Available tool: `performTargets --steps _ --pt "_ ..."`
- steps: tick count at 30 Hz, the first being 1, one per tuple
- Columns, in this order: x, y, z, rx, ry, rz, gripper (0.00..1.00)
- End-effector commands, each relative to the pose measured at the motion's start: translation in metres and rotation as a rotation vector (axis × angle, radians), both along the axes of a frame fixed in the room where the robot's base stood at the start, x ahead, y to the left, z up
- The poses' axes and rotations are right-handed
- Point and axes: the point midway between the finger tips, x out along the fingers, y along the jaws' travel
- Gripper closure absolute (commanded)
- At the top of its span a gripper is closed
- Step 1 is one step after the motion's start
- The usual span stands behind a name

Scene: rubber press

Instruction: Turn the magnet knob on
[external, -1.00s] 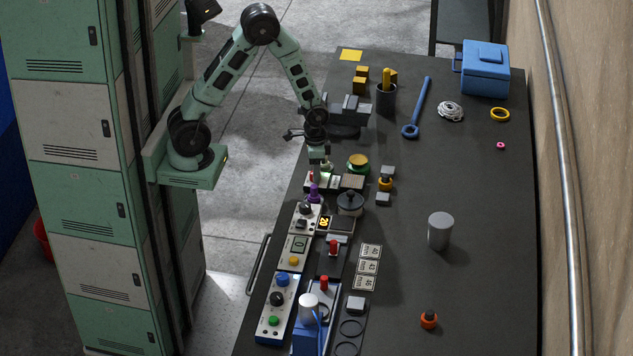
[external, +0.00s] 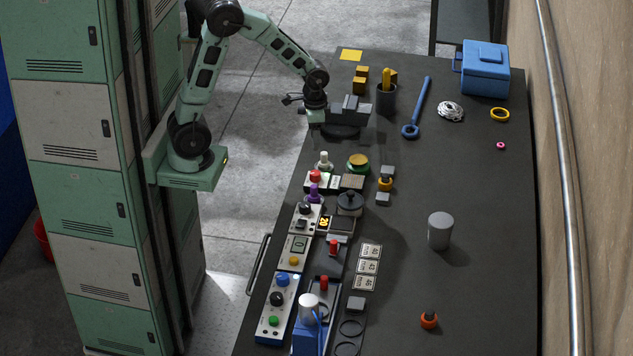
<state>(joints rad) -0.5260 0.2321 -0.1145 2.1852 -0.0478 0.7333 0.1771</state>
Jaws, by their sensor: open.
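My gripper (external: 316,117) is raised over the left edge of the dark bench, above and behind the row of control panels. It is small in the view, appears open and empty, and touches none of the controls. Several knobs stand along the left edge: a red knob (external: 315,175), a purple knob (external: 314,192), a white knob (external: 323,159), and black knobs on the white panels, one near the middle (external: 304,208) and one at the front (external: 277,298). I cannot tell which is the magnet knob or how any is turned.
A grey block-shaped fixture (external: 350,106) stands close right of my gripper. A dark cup (external: 386,101) with yellow handles, a blue wrench (external: 416,108) and a blue box (external: 484,72) lie farther back. A grey cylinder (external: 440,232) stands mid-bench, with free room around it.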

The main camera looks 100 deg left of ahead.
Motion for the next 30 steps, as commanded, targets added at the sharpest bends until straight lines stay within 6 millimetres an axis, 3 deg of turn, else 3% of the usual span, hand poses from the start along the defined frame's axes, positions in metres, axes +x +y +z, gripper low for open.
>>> performTargets --steps 3,10,26,28,30 --pt "0.0 0.002 0.024 0.002 -0.004 0.0 0.47" --pt "0.0 0.003 0.047 0.0 -0.001 0.0 0.47" --pt "-0.001 0.003 0.051 0.0 0.0 0.0 0.47" --pt "-0.007 0.006 0.049 0.007 0.003 0.013 0.47" --pt "-0.026 0.014 0.046 0.028 0.01 0.056 0.47"
